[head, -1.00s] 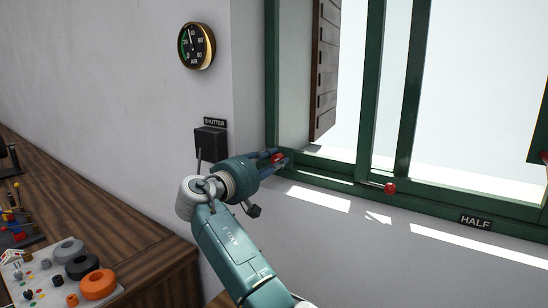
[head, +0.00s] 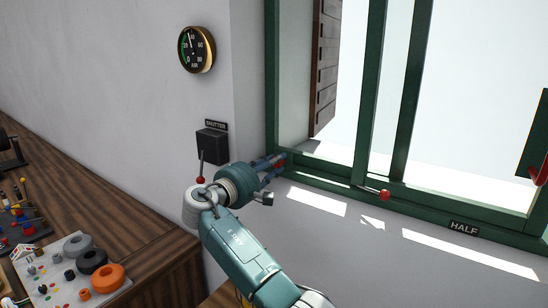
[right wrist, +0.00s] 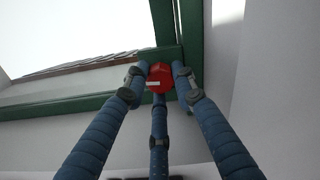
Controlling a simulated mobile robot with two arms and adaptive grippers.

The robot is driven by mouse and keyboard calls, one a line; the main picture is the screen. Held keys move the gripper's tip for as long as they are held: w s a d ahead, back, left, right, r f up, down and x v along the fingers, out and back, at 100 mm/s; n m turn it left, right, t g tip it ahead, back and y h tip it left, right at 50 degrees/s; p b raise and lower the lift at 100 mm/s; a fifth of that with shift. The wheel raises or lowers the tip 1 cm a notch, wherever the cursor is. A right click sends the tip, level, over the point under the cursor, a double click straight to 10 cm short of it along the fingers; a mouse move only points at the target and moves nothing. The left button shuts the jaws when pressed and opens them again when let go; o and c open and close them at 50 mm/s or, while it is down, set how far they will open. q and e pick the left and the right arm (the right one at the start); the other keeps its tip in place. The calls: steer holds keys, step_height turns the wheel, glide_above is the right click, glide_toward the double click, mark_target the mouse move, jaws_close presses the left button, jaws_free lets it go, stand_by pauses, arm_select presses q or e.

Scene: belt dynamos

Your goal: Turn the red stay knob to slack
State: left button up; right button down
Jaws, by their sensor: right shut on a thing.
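A red knob (head: 281,164) sits at the lower left corner of the green window frame (head: 325,172). My right gripper (head: 277,161) is shut on this knob, its fingers mostly covering it in the head view. In the right wrist view the red knob (right wrist: 159,77) shows a faceted face with a short pale mark, with three blue fingers (right wrist: 159,88) around it. No slack label is readable. My left gripper is not in view.
A second red knob (head: 385,195) is on the sill rail, left of a HALF label (head: 463,227). A SHUTTER box (head: 212,146) with a red-tipped lever and a gauge (head: 196,48) are on the wall. A wooden bench (head: 130,225) holds parts at left.

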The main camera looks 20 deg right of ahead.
steer(key=shift+r+n+p, duration=0.35)
steer(key=shift+n, duration=0.25)
steer(key=c, duration=1.4)
jaws_free()
steer(key=shift+w+f, duration=0.1)
steer(key=shift+c, duration=0.2)
steer(key=shift+o, duration=0.2)
steer(key=shift+f, duration=0.2)
steer(key=v, duration=1.2)
steer(key=shift+f, duration=0.1)
